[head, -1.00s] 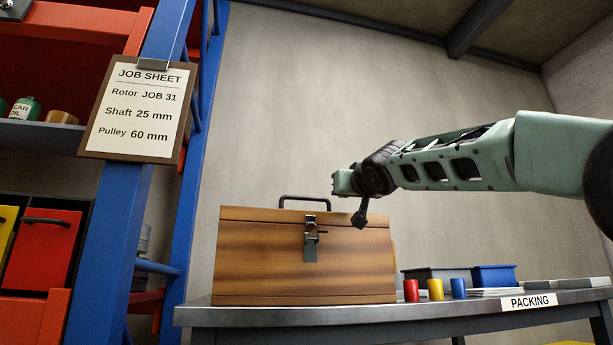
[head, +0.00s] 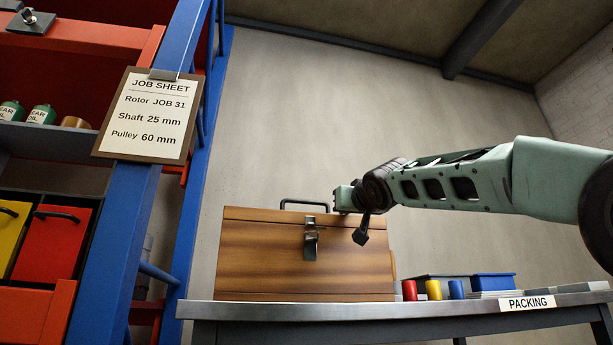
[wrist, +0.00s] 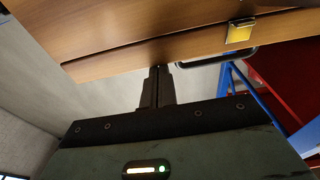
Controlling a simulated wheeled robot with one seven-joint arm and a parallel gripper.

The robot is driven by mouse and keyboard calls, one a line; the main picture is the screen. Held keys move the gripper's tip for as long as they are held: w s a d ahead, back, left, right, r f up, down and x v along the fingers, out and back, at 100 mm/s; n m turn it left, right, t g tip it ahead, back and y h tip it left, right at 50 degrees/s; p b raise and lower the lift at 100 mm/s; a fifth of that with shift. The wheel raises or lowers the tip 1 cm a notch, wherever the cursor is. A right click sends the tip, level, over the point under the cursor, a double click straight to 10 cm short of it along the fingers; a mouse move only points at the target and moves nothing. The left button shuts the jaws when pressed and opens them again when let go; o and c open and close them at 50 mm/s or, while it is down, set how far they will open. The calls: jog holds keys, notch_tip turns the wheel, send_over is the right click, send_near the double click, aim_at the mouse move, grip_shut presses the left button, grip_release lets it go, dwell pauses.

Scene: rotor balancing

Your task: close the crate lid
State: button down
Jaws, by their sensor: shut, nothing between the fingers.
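The wooden crate (head: 265,265) stands on the bench in the head view. Its lid (head: 255,215) lies down along the top, with a thin seam below its front edge. A dark handle (head: 303,203) rises behind the lid, and a metal latch (head: 310,240) hangs at the front across the seam. My gripper (head: 361,237) is shut and empty, pointing down at the right part of the crate's front. In the wrist view its fingers (wrist: 157,72) reach to the edge of the wooden lid (wrist: 115,62); whether they touch is unclear. The latch (wrist: 240,32) shows there too.
The bench (head: 350,309) bears a PACKING label (head: 527,303). Red, yellow and blue cylinders (head: 433,290) and a blue bin (head: 493,282) stand right of the crate. A blue rack post (head: 130,230) with a job sheet (head: 150,120) is at the left.

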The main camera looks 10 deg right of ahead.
jog(key=shift+w+a+f, duration=0.1)
jog(key=shift+w+f, duration=0.1)
jog(key=shift+f, duration=0.25)
jog(key=shift+w+a+f, duration=0.1)
jog(key=shift+w+f, duration=0.1)
jog(key=shift+f, duration=0.2)
notch_tip(320, 180, up, 6)
jog(key=p, duration=0.5)
jog(key=s+f+b, duration=0.3)
jog(key=s+b, duration=0.1)
jog(key=s, duration=0.6)
jog(key=shift+s+d+f+b, duration=0.15)
jog(key=shift+d+f+b, duration=0.05)
jog(key=shift+f+b, duration=0.15)
